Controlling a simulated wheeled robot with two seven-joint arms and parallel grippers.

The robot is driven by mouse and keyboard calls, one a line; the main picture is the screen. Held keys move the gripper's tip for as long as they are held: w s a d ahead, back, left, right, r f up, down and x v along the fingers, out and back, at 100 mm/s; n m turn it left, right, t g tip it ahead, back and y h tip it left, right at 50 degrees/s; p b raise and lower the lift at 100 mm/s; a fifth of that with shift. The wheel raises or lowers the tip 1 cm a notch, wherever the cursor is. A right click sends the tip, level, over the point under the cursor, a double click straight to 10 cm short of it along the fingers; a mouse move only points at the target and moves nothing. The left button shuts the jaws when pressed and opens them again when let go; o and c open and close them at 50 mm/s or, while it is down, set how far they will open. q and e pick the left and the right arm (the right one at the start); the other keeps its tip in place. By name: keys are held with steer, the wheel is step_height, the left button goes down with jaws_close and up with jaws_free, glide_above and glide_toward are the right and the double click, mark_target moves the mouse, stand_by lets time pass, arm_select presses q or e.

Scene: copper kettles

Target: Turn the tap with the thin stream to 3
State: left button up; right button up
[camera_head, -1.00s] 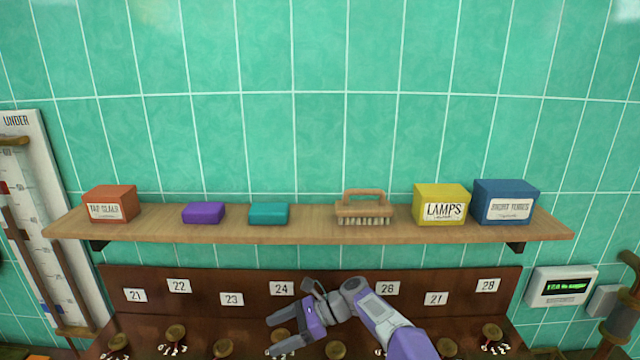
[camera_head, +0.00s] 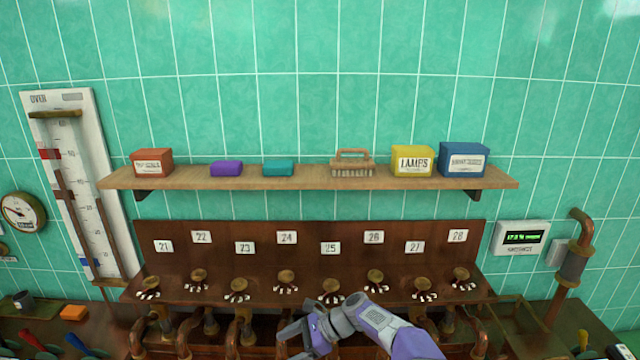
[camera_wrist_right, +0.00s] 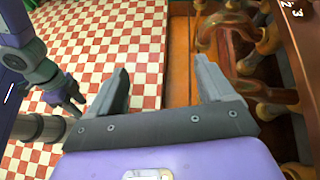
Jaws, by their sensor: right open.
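A row of brass tap knobs on a dark red-brown panel (camera_head: 330,215) sits under number cards 21 to 28. The knobs include those under card 21 (camera_head: 151,283), card 24 (camera_head: 286,277), card 25 (camera_head: 331,286) and card 28 (camera_head: 461,274). White marks lie around each knob, too small to read. No stream shows, so I cannot tell which tap runs thin. My right gripper (camera_head: 287,343) is low in front of the panel, below knobs 24 and 25. The right wrist view shows it open and empty (camera_wrist_right: 162,68). My left gripper (camera_wrist_right: 66,98) shows partly at that view's left.
Copper pipes (camera_wrist_right: 255,55) run close to the right of my right gripper in the wrist view. A shelf (camera_head: 310,180) with boxes and a brush hangs above the panel. A gauge board (camera_head: 80,180) stands left, a digital display (camera_head: 520,237) right. Chequered floor (camera_wrist_right: 110,35) lies below.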

steer(key=s+d+f+n+h+b, duration=0.15)
steer(key=s+d+f, duration=0.25)
steer(key=f, duration=0.5)
steer(key=s+d+f+n+t+h+b, duration=0.1)
steer(key=s+d+f+h+b, duration=0.15)
steer(key=f, duration=0.65)
steer(key=s+d+f+n+h+b, duration=0.1)
steer(key=s+d+f+n+b, duration=0.1)
steer(key=s+d+f, duration=0.5)
steer(key=s+d+f+n+h+b, duration=0.1)
steer(key=s+f+n, duration=0.3)
steer(key=s, duration=0.5)
steer(key=s+d+f+n+t+h+b, duration=0.1)
steer(key=s+d+f+n+b, duration=0.2)
steer(key=s+f, duration=0.5)
steer(key=shift+s+n+h+b, duration=0.3)
steer(key=shift+s+n+b, duration=0.2)
steer(key=shift+n, duration=0.35)
